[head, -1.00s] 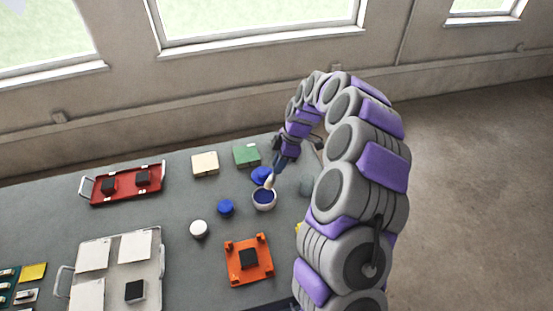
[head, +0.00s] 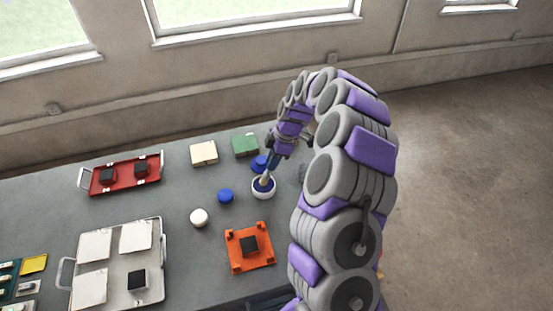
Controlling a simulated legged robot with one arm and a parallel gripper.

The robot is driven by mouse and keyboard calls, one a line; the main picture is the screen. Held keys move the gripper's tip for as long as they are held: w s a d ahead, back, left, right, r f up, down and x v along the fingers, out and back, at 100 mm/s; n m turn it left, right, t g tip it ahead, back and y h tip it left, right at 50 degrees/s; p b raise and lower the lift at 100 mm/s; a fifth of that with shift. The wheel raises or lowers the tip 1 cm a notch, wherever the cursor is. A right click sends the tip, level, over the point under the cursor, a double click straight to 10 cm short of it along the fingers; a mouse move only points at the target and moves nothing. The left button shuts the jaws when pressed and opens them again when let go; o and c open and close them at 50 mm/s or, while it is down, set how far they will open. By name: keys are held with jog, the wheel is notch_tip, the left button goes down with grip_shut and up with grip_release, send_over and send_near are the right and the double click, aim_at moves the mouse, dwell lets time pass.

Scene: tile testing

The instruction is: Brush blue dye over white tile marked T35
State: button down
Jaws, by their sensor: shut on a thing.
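My gripper (head: 275,157) is shut on a brush (head: 266,178) with a dark blue handle and a pale head. The brush points down, tilted, with its tip inside a small white bowl of blue dye (head: 263,193). Whether the bristles touch the dye cannot be told. White tiles (head: 92,247) lie in a light grey tray at the lower left, with another tile (head: 136,237) at its upper right and one (head: 90,287) at its lower left. Any T35 marking is too small to read.
An orange fixture (head: 262,258) with a black block stands below the bowl. A blue lid (head: 225,196), a white lid (head: 199,218), a cream block (head: 204,153), a green block (head: 245,145) and a red tray (head: 98,190) lie around. Grey table shows between them.

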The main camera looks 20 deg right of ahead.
jog(key=shift+a, duration=0.75)
jog(key=shift+d+f, duration=0.15)
jog(key=shift+d, duration=0.45)
jog(key=shift+d+f, duration=0.15)
jog(key=shift+d, duration=0.45)
jog(key=shift+a+f+b, duration=0.15)
jog(key=shift+a+b, duration=0.15)
jog(key=shift+a, duration=0.7)
jog(key=shift+d, duration=0.8)
jog(key=shift+a, duration=0.65)
jog(key=shift+d, duration=0.45)
jog(key=shift+a+f+b, duration=0.1)
jog(key=shift+a+b, duration=0.05)
jog(key=shift+b, duration=0.25)
